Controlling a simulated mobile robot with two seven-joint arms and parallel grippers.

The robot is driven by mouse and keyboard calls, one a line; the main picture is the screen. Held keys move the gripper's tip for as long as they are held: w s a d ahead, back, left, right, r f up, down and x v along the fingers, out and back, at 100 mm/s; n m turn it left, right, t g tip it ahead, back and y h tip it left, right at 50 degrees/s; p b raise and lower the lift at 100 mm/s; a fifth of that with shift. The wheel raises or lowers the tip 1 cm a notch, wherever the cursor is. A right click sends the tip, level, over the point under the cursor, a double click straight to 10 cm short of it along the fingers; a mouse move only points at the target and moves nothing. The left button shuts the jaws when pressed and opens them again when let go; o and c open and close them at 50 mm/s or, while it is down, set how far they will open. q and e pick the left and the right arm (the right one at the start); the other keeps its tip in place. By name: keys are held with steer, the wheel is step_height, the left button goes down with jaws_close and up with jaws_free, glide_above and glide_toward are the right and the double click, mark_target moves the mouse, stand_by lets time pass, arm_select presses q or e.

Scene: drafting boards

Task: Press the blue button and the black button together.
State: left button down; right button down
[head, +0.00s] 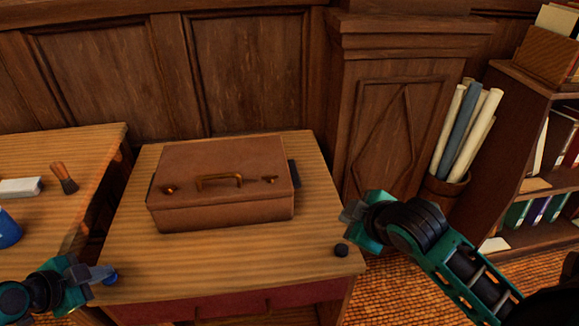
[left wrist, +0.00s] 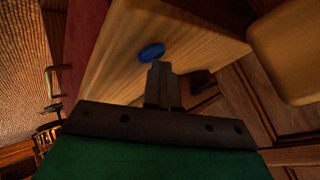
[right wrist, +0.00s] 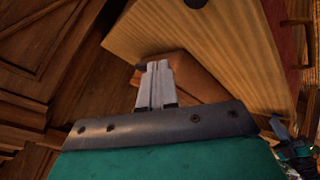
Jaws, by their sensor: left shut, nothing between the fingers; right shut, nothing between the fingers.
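The blue button (head: 110,278) is at the front left corner of the wooden desk, and it also shows in the left wrist view (left wrist: 151,52). The black button (head: 341,250) is near the desk's front right corner; a part of it shows at the top of the right wrist view (right wrist: 196,3). My left gripper (head: 103,273) is shut and empty, its tips close to the blue button; I cannot tell whether they touch it. My right gripper (head: 350,211) is shut and empty, behind the black button in the picture and apart from it.
A brown leather case (head: 225,214) sits on the desk (head: 220,258) between the buttons. Another table (head: 60,218) with a brush (head: 64,178) and a white block (head: 20,187) stands at left. Rolled papers (head: 461,130) and a bookshelf (head: 520,120) stand at right.

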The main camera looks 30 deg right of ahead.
mark_target(343, 252)
arm_select(q)
steer(key=shift+f, duration=0.1)
arm_select(e)
steer(key=shift+f, duration=3.6)
steer(key=shift+f, duration=0.45)
steer(key=shift+s+f, duration=0.1)
steer(key=shift+f, duration=0.55)
stand_by(0.5)
steer(key=shift+r, duration=1.05)
steer(key=shift+r, duration=2.55)
